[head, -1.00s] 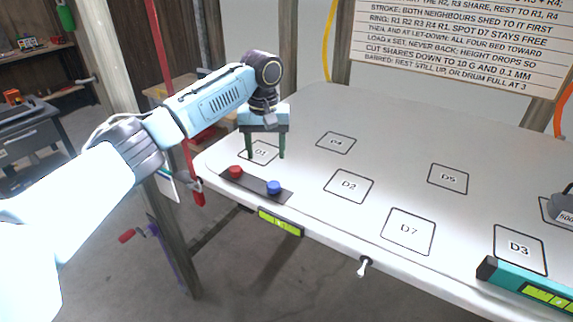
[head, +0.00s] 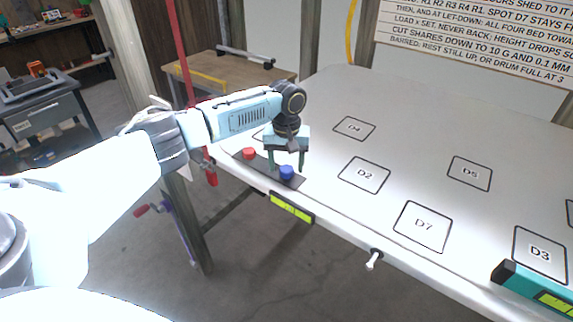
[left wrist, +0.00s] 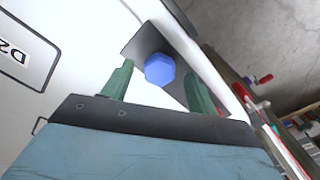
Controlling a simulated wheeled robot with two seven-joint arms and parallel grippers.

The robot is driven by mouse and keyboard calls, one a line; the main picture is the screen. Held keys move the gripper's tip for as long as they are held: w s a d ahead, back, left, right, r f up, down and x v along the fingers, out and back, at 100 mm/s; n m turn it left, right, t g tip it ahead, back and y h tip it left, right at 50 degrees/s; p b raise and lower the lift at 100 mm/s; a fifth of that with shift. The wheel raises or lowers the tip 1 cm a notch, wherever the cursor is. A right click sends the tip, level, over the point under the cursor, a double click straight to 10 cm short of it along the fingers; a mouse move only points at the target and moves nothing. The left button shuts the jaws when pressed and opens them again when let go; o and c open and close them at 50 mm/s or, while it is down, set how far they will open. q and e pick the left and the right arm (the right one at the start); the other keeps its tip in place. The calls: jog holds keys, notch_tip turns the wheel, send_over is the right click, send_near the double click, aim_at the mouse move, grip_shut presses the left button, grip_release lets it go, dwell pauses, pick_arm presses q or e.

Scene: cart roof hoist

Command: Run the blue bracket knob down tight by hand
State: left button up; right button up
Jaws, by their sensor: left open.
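The blue knob (head: 287,173) stands on a dark bracket plate (head: 268,170) at the near left edge of the white board. My right gripper is not in view.
A yellow-green level (head: 291,207) is on the board's front edge, with a small white lever (head: 374,259) further right. A teal bar (head: 535,288) lies at lower right. A red strap and a post stand left of the board. The marked spots D2, D7 and D5 are bare.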

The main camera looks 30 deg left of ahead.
pick_arm(q)
jog(key=shift+f, duration=0.45)
